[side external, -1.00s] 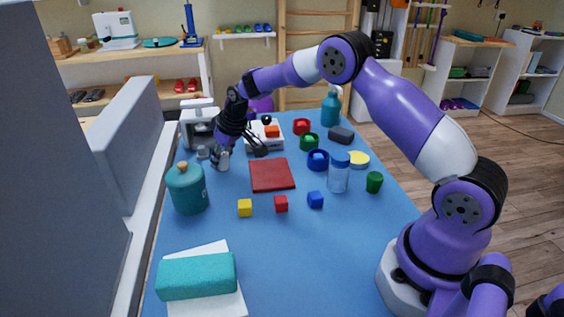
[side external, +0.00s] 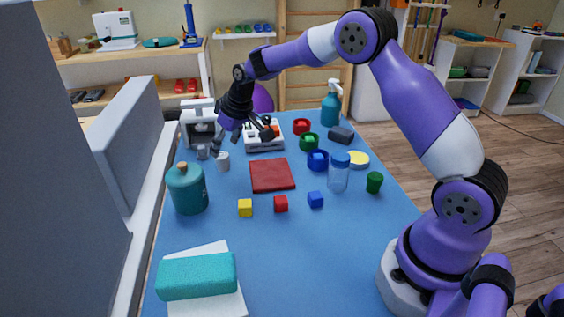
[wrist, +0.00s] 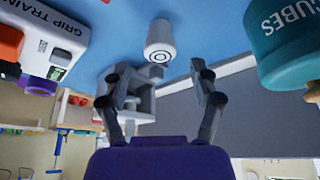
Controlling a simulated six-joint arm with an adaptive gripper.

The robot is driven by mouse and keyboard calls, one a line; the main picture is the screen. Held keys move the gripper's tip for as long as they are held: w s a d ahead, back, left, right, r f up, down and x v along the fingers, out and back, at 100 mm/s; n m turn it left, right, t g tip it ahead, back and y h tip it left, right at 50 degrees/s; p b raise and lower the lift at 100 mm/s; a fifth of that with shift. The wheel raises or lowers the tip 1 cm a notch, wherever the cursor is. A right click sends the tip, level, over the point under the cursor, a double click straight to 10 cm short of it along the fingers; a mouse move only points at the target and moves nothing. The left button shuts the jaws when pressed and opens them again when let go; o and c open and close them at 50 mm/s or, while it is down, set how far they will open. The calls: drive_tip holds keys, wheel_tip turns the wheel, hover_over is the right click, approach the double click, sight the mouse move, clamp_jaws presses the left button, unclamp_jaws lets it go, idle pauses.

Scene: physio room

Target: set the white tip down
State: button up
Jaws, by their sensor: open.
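The white tip (side external: 223,161) stands on the blue table at the far left, a little in front of the grey-white device. In the wrist view the white tip (wrist: 160,42) is a small pale cylinder with a ringed end, just beyond my fingers and apart from them. My gripper (side external: 229,146) is open and empty above the tip in the side view. Its two fingers are spread apart in the wrist view (wrist: 176,82).
A teal jar (side external: 187,188) stands in front of the tip. The grip trainer (side external: 263,136) is to the right, and a grey-white device (side external: 199,124) is behind. A red mat (side external: 272,175) and several small cubes lie nearer. The table's front middle is clear.

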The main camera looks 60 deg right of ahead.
drive_tip(key=s+a+r, duration=0.2)
drive_tip(key=s+r, duration=0.8)
drive_tip(key=r, duration=0.2)
drive_tip(key=s+a, duration=0.1)
drive_tip(key=s, duration=0.7)
drive_tip(key=s+a+m+t, duration=0.1)
drive_tip(key=s+a, duration=0.1)
drive_tip(key=s, duration=0.7)
drive_tip(key=shift+s+a+f, duration=0.25)
drive_tip(key=shift+s, duration=0.05)
